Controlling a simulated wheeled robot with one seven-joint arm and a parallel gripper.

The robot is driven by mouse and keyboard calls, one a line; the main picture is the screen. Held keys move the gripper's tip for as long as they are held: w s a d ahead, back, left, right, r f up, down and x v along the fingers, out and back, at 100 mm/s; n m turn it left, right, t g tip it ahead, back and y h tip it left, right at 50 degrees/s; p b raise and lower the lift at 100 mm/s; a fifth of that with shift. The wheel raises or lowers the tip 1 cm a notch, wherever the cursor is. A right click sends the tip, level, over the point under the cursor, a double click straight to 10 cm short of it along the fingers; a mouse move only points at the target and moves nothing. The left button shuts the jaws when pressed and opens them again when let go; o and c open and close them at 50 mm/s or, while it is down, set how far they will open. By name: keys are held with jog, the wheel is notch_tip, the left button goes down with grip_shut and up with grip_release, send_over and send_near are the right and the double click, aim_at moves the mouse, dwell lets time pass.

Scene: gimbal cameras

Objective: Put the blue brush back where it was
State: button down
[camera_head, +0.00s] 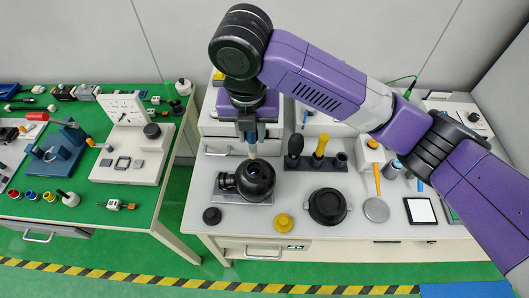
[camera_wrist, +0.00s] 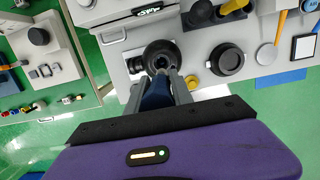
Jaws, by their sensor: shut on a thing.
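My gripper (camera_head: 248,138) points down above the black gimbal camera (camera_head: 256,180) on the white worktop. In the wrist view, the fingers (camera_wrist: 161,82) are shut on the blue brush (camera_wrist: 155,95). Its lower end is over the opening of the gimbal camera's ball (camera_wrist: 161,60); I cannot tell whether it touches. The fingers hide most of the brush in the head view. To the right is a dark brush stand (camera_head: 315,163). It holds a black brush (camera_head: 295,146) and a yellow brush (camera_head: 320,146); its right-hand holder (camera_head: 341,159) shows no brush.
A yellow knob (camera_head: 283,222), a black cap (camera_head: 212,215) and a round black lid (camera_head: 327,205) lie in front. An orange-handled round tool (camera_head: 377,207) lies to the right. White drawers (camera_head: 215,125) stand behind the gripper. A green table (camera_head: 95,220) stands left, across a gap.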

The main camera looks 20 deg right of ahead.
jog(key=shift+w+d+f, duration=0.1)
jog(key=shift+d+f, duration=0.15)
jog(key=shift+d, duration=0.1)
jog(key=w+d+m+g+h+b, duration=0.1)
jog(key=d+m+b, duration=0.95)
jog(key=d, duration=1.85)
jog(key=shift+n, duration=0.75)
jog(key=f, duration=1)
jog(key=f+b, duration=0.1)
jog(key=f, duration=0.8)
jog(key=shift+w+d+f+b, duration=0.1)
jog(key=shift+d+f+b, duration=0.1)
jog(key=shift+f+b, duration=0.15)
jog(key=shift+f, duration=0.15)
jog(key=c, duration=1.1)
grip_release()
